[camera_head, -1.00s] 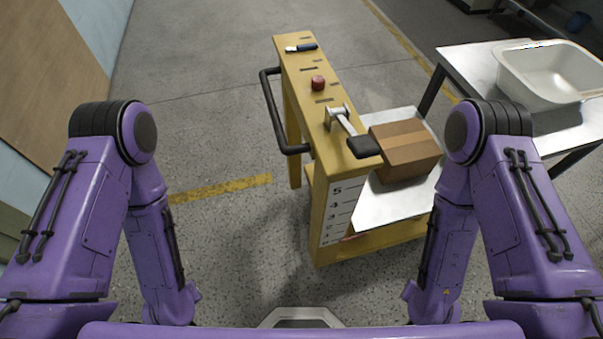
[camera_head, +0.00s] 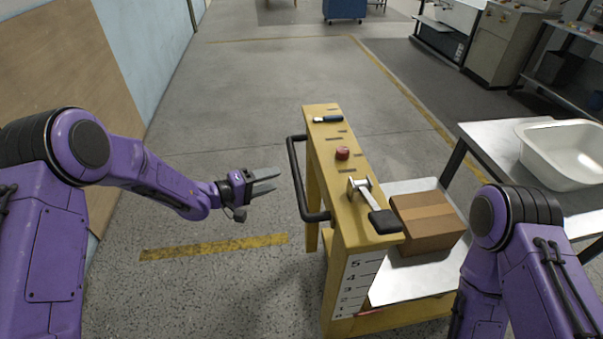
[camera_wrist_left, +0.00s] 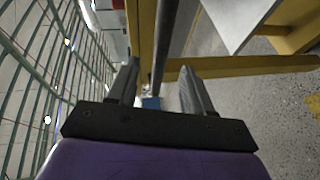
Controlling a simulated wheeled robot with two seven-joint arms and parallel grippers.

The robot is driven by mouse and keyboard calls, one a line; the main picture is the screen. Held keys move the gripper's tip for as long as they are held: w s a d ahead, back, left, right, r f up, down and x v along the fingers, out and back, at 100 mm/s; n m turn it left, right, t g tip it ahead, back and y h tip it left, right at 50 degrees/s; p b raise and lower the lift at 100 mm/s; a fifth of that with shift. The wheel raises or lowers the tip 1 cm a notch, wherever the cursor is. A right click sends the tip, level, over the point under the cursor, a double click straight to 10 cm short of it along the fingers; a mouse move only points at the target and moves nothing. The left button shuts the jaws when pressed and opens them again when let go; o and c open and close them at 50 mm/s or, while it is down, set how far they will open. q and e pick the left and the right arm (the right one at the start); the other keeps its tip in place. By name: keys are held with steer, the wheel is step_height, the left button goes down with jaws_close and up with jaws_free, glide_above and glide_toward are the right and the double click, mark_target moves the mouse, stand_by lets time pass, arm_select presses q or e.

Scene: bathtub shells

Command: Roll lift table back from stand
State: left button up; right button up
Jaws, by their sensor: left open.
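The yellow lift table (camera_head: 352,235) stands in the middle of the head view. Its black push handle (camera_head: 297,178) juts out on its left side. A cardboard box (camera_head: 427,222) rests on its metal platform (camera_head: 413,283). The metal stand (camera_head: 487,147) is to its right, carrying a white tub (camera_head: 565,155). My left gripper (camera_head: 266,181) is open and empty, a short way left of the handle, fingers pointing at it. In the left wrist view a dark bar (camera_wrist_left: 165,40) shows ahead, between the open fingers (camera_wrist_left: 158,80). My right gripper is out of view.
A yellow floor line (camera_head: 215,247) runs below my left arm. The floor left of and beyond the lift table is clear. A lever (camera_head: 383,222), a red knob (camera_head: 342,153) and a blue-handled tool (camera_head: 328,119) are on its top. A wall is at far left.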

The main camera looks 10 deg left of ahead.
arm_select(q)
steer(key=p+x, duration=0.2)
steer(key=x, duration=0.8)
steer(key=shift+d+f+n, duration=0.15)
steer(key=shift+d+n, duration=0.1)
steer(key=shift+n, duration=0.15)
steer(key=shift+w+a, duration=0.1)
jaws_close()
